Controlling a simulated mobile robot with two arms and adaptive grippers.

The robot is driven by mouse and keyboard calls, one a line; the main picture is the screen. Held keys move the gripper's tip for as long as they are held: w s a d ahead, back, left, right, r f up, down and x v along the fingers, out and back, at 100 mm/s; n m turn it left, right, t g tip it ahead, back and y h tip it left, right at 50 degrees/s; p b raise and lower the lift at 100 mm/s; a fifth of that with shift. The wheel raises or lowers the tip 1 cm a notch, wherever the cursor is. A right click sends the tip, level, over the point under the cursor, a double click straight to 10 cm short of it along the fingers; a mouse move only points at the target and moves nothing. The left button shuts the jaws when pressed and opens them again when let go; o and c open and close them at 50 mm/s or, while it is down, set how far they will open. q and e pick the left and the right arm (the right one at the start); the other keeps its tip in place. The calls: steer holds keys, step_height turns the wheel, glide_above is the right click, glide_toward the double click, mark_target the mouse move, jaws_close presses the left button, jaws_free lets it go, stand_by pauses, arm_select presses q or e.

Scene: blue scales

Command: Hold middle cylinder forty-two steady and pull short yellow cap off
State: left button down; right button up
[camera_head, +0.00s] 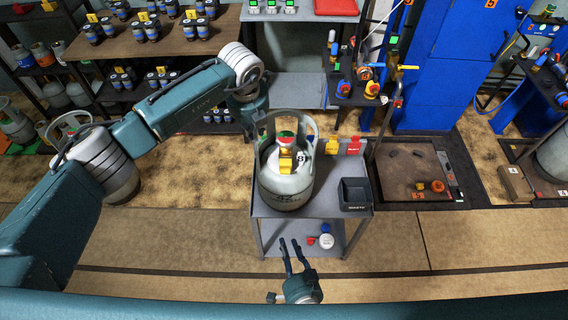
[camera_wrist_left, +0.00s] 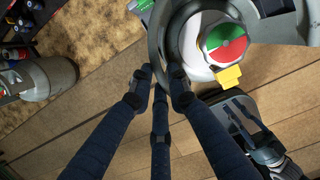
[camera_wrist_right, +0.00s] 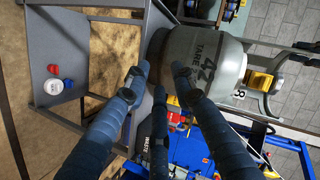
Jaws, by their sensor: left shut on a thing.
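The grey cylinder forty-two (camera_head: 284,195) stands upright on a small grey table. Its number also shows in the right wrist view (camera_wrist_right: 200,62). A short yellow cap (camera_head: 286,163) sits on the valve, below a red-green disc (camera_wrist_left: 224,42); the cap also shows in the left wrist view (camera_wrist_left: 229,77). My left gripper (camera_wrist_left: 162,78) is shut on the cylinder's collar handle, at its left side in the head view. My right gripper (camera_head: 290,244) is open and empty in front of the table, pointing at the cylinder and apart from it.
The table (camera_head: 262,212) has a black tray (camera_head: 355,194) right of the cylinder and red and yellow pieces (camera_head: 343,147) behind it. Its lower shelf holds loose caps (camera_head: 326,241). Other cylinders (camera_head: 16,122) stand at the far left. The floor in front is clear.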

arm_select(q)
steer(key=shift+s+f, duration=0.35)
arm_select(e)
steer(key=w+a+r+m+t+h, duration=0.1)
steer(key=w+a+r+m+t, duration=0.2)
steer(key=r, duration=0.5)
steer(key=m+t+h, duration=0.2)
steer(key=m+h, duration=0.1)
steer(key=m, duration=0.4)
glide_toward(286, 173)
steer(key=shift+w, duration=4.4)
steer(key=c, duration=0.6)
jaws_close()
arm_select(q)
steer(key=shift+w, duration=0.1)
arm_select(e)
steer(key=shift+r, duration=0.1)
arm_select(q)
steer(key=shift+a, duration=0.1)
arm_select(e)
steer(key=shift+s+r, duration=0.15)
steer(key=shift+s, duration=0.05)
steer(key=shift+s, duration=0.15)
